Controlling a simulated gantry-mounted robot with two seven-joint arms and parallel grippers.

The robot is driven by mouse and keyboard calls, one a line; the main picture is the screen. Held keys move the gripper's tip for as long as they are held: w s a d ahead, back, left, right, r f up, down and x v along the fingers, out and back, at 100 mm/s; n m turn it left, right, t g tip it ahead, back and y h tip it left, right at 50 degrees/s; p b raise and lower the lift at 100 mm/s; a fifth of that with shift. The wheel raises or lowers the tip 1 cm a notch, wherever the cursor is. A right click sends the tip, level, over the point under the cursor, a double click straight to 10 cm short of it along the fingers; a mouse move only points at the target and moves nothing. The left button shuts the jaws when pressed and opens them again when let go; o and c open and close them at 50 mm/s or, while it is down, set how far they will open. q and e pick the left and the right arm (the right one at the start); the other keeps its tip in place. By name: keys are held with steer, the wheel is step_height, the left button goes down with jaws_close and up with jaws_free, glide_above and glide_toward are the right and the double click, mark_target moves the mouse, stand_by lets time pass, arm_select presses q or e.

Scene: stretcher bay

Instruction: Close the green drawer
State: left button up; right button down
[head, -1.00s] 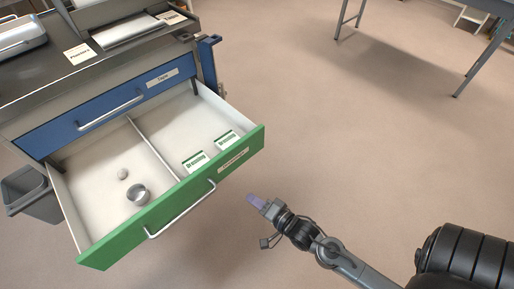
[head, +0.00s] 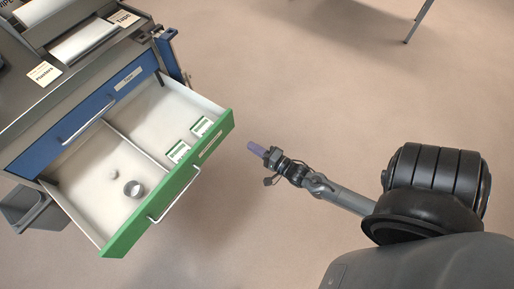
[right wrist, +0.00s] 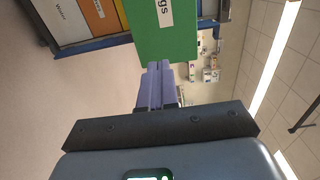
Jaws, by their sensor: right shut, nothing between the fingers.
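The green drawer (head: 170,185) is pulled out from the grey cart below the blue drawer (head: 85,118). A silver bar handle (head: 174,197) is on its front. My right gripper (head: 256,149) is shut and empty, to the right of the drawer's right front end. There is a gap between them in the head view. In the right wrist view the shut fingers (right wrist: 155,85) point at the green front (right wrist: 165,30); whether they touch it is unclear there. My left gripper is not in view.
Inside the drawer are a metal cup (head: 133,189), a small pale ball (head: 113,174) and two green-and-white packets (head: 201,126). A divider splits it. A grey bin (head: 32,208) hangs at the cart's left. The floor right of the cart is clear.

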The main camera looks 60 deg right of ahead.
mark_target(225, 130)
steer(key=w+b, duration=0.1)
steer(key=w, duration=0.4)
steer(key=w+b, duration=0.1)
steer(key=w, duration=0.3)
steer(key=shift+w+d, duration=0.2)
steer(key=shift+w, duration=0.7)
steer(key=shift+d, duration=0.1)
